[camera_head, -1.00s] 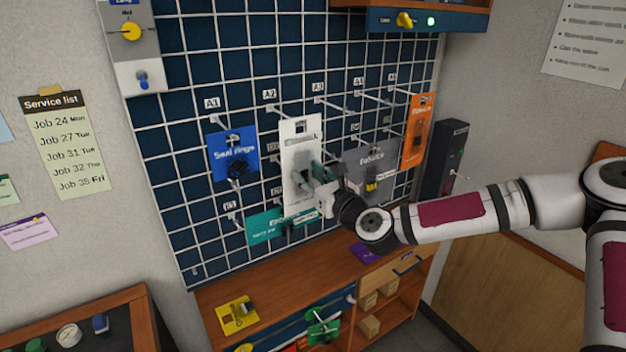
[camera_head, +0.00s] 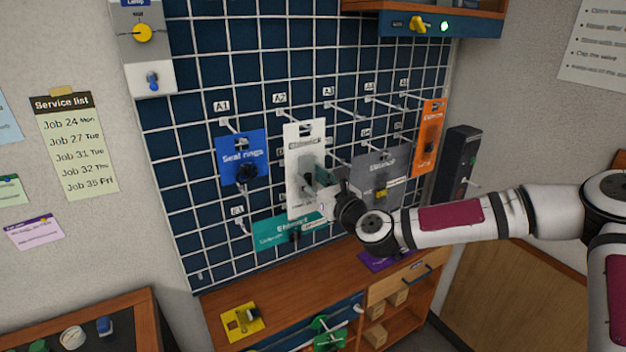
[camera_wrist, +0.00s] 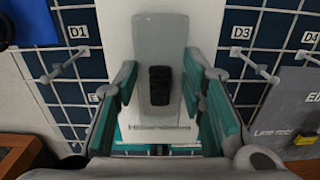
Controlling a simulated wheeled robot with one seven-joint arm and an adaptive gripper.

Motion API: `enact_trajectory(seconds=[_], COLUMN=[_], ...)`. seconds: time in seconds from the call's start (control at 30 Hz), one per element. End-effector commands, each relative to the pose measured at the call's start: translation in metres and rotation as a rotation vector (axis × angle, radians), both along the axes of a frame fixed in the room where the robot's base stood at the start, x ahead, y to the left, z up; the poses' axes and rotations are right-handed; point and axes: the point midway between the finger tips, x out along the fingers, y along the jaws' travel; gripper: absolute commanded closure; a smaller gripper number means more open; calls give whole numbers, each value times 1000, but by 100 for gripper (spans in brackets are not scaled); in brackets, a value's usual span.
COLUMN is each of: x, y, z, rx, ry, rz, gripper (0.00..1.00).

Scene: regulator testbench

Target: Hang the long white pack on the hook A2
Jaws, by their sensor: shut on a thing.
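The long white pack (camera_head: 305,205) is upright in front of the grid wall, just below the A2 label (camera_head: 279,99). It has a slot near its top and a clear bubble with a dark item, also seen in the wrist view (camera_wrist: 113,35). My gripper (camera_head: 322,180) is shut on the pack's bubble from the front right; its teal-padded fingers flank it in the wrist view (camera_wrist: 160,88). The hook A2 (camera_head: 280,113) runs out from the wall toward the pack's top edge. I cannot tell whether its tip is in the slot.
A blue pack (camera_head: 241,160) hangs close on the left. A grey pack (camera_head: 365,165) and an orange pack (camera_head: 428,140) hang on the right. A teal pack (camera_head: 270,232) is below. Hook A3 (camera_head: 345,110) looks bare. A wooden bench (camera_head: 285,275) stands underneath.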

Motion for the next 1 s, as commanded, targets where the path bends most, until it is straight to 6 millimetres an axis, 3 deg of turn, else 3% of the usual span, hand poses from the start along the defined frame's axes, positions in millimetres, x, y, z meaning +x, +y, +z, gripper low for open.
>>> enact_trajectory(seconds=[0.27,0.3,0.4,0.77,1.0], x=[0,0,0,-2,-29], y=[0,0,0,-2,-21], z=[-1,-1,-1,-1,-1], rx=[0,0,0,0,0], ry=[2,2,2,2,4], rz=[0,0,0,0,-1], gripper=[92,61,40,40,40])
